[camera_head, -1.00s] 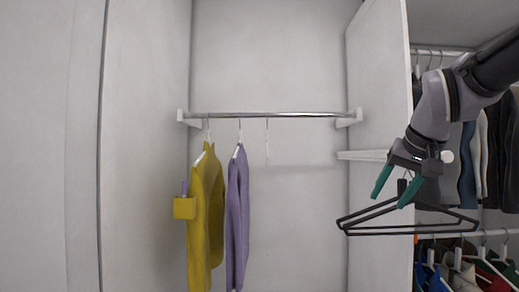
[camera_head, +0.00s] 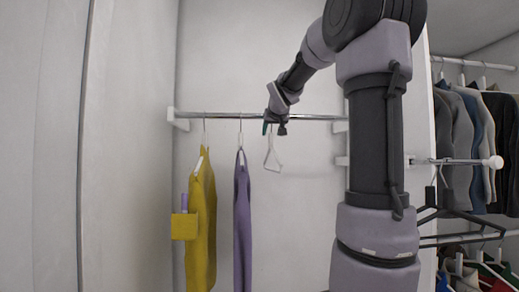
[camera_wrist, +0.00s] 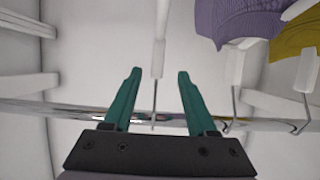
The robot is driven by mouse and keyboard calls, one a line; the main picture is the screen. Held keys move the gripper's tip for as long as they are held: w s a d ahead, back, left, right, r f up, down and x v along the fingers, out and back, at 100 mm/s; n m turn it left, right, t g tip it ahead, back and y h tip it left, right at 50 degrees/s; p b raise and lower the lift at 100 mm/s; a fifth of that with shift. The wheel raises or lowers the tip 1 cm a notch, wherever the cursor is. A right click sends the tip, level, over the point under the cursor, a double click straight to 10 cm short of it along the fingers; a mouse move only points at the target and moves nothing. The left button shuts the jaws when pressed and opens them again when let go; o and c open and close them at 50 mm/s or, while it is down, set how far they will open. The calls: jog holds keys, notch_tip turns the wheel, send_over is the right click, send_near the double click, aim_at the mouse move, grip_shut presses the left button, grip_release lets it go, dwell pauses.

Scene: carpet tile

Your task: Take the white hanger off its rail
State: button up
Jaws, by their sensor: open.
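The bare white hanger (camera_head: 272,158) hangs on the metal rail (camera_head: 222,115), right of the purple garment. My gripper (camera_head: 268,128) is at the rail, just above the hanger's body. In the wrist view my gripper (camera_wrist: 158,72) is open, with one green finger on each side of the white hanger's neck (camera_wrist: 158,58). The thin hook runs down between the fingers to the rail (camera_wrist: 75,113), which crosses behind them. No finger clearly touches the hanger. In the head view my arm covers the rail's right part.
A yellow garment (camera_head: 200,225) with a small yellow box (camera_head: 184,226) and a purple garment (camera_head: 242,225) hang to the left. A black hanger (camera_head: 455,215) hangs from a short rod (camera_head: 455,161) at the right. Other clothes fill the right-hand section.

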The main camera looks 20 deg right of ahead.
aim_at(270, 139)
jog(key=x, duration=0.2)
jog(key=shift+w+f, duration=0.15)
jog(key=shift+w, duration=0.2)
jog(key=x, duration=0.5)
jog(key=shift+w+d, duration=0.35)
grip_shut()
